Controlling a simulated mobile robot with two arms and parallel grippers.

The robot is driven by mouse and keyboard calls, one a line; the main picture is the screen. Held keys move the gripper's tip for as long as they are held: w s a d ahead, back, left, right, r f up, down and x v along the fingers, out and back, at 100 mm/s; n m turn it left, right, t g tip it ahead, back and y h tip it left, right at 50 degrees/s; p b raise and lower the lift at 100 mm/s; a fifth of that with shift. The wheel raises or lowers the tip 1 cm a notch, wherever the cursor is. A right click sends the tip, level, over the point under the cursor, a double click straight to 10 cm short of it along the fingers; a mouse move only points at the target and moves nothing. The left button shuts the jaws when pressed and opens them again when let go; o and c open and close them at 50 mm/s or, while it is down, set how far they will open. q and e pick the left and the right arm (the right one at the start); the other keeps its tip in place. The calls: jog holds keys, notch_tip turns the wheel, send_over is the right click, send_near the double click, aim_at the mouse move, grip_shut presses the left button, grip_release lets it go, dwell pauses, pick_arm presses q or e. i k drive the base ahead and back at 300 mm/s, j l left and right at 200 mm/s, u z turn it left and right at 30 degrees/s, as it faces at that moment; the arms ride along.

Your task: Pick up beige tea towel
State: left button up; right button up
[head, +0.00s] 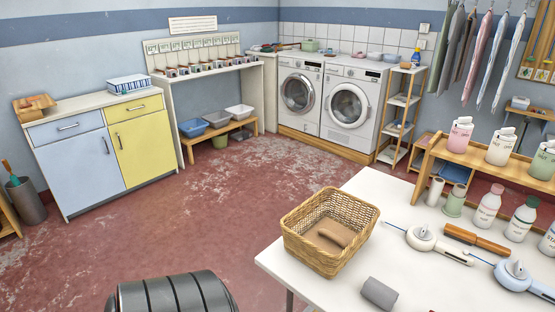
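A wicker basket (305,255) stands on the white table at the lower right. Inside it lies a brownish-beige folded or rolled cloth (332,236), which looks like the beige tea towel. The basket's near wall hides its lower part. A grey rolled item (379,293) lies on the table in front of the basket, apart from it. Neither of my grippers shows in the head view.
The white table (365,190) also bears two corded white hand tools (422,238), wooden rods (476,240) and several bottles (487,206). A wooden shelf (480,165) with jars stands at its back.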

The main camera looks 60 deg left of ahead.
aim_at(332, 237)
jog(key=u, duration=1.5)
jog(key=k, duration=0.45)
jog(key=z, duration=0.4)
jog(key=k+z, duration=0.1)
jog(key=z, duration=0.75)
jog(key=k+l+z, duration=0.1)
jog(key=z, duration=0.3)
jog(key=j+z, duration=0.15)
jog(key=z, duration=0.25)
jog(key=j+z, duration=0.15)
jog(key=z, duration=0.3)
jog(key=j+z, duration=0.15)
jog(key=z, duration=0.25)
jog(key=j+z, duration=0.15)
jog(key=z, duration=0.3)
jog(key=k+j+z, duration=0.1)
jog(key=z, duration=0.3)
jog(key=k+j, duration=2.25)
jog(key=i+j+z, duration=0.05)
jog(key=j, duration=0.1)
